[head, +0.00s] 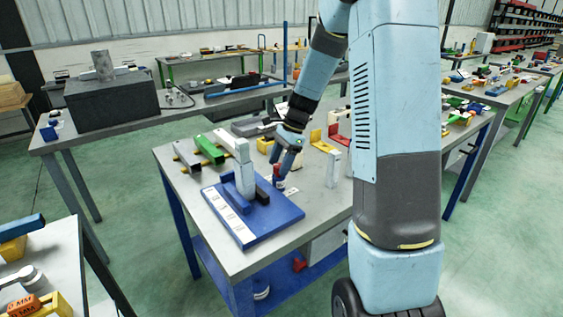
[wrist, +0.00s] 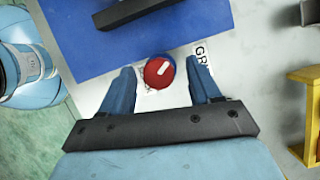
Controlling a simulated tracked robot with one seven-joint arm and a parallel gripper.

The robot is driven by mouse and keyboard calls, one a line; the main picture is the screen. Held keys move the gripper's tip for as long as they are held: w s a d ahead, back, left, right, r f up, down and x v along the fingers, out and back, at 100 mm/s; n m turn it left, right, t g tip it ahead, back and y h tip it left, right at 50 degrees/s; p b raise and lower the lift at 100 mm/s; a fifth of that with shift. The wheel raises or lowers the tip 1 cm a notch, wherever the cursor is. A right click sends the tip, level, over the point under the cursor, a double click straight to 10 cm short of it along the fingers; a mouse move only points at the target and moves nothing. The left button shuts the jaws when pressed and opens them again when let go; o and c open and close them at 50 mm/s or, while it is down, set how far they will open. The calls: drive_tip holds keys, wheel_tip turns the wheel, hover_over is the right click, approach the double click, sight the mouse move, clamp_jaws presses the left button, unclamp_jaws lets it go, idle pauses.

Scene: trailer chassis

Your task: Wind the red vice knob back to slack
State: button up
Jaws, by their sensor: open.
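The red vice knob (wrist: 159,72) is round with a white pointer mark on top, seen from above in the wrist view. It stands at the edge of a blue baseplate (wrist: 100,60), over a white printed label. In the head view the knob (head: 278,171) shows small at the plate's right side. My gripper (wrist: 160,85) is open, with one blue finger on each side of the knob and visible gaps between. In the head view my gripper (head: 284,163) points down at the knob. The vice's dark jaw and pale upright block (head: 244,170) stand on the plate.
Green and yellow parts (head: 205,150) lie behind the plate. A yellow bracket (wrist: 308,112) is to the right in the wrist view. A pale upright block (head: 333,168) stands right of the knob on the grey table (head: 300,215). Bare tabletop lies in front.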

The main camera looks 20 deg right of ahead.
drive_tip(key=shift+c, duration=0.3)
drive_tip(key=shift+r, duration=0.1)
drive_tip(key=c, duration=1)
drive_tip(key=shift+o, duration=0.2)
drive_tip(key=shift+w, duration=0.1)
